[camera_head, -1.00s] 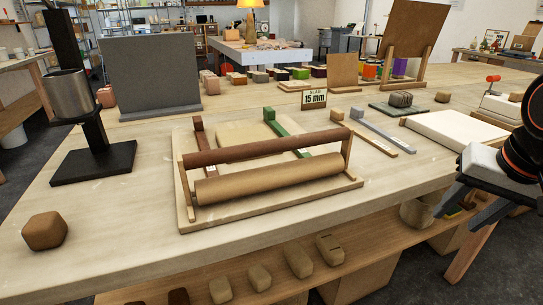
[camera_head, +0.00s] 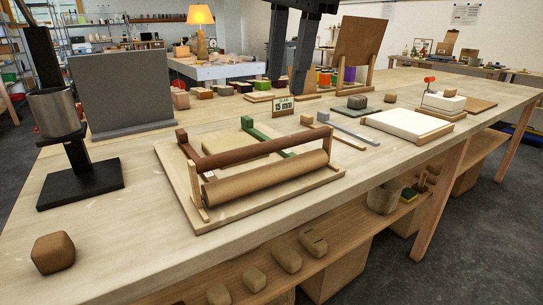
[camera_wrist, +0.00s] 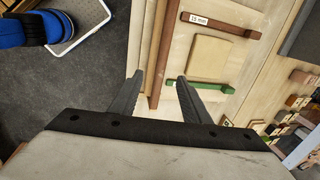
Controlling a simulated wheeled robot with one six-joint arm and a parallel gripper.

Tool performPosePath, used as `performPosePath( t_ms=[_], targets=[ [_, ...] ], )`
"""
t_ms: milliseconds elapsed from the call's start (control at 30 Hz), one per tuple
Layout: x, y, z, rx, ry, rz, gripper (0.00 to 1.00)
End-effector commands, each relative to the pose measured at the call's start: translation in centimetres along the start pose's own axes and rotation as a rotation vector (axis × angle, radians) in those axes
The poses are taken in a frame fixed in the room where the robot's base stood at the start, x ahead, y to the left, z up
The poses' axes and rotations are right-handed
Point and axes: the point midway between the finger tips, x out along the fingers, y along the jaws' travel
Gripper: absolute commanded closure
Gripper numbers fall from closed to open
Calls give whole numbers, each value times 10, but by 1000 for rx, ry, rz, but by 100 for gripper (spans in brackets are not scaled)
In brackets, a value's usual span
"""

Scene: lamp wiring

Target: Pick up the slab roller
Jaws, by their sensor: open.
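The slab roller (camera_head: 268,180) has a tan cylinder in a wooden frame and a dark brown handle bar (camera_head: 253,146). It stands on a pale board (camera_head: 188,200) near the table's front edge. My gripper (camera_head: 286,85) is open and empty, high above the table and, in the head view, above the roller's right half. In the wrist view the handle bar (camera_wrist: 165,50) runs up the picture between my fingertips (camera_wrist: 160,78). I see a clear height between fingers and bar in the head view. My fingers hide part of the background.
A green strip (camera_head: 262,133) and a brown strip flank a flat clay slab (camera_wrist: 208,62) behind the roller. A grey panel (camera_head: 120,95) and a metal cup on a black stand (camera_head: 53,112) are left. A brown clay lump (camera_head: 53,252) lies front left.

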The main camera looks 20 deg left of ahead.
Motion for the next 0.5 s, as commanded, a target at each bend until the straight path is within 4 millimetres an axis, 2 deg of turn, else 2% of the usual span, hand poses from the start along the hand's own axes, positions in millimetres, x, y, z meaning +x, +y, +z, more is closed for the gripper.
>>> performPosePath(
  t_ms=[100,233,500],
  targets=[
    [-4,-8,14,18,-5,6,57],
    [2,-10,18,27,-6,9,57],
    [47,-8,17,27,-5,11,57]
  ],
)
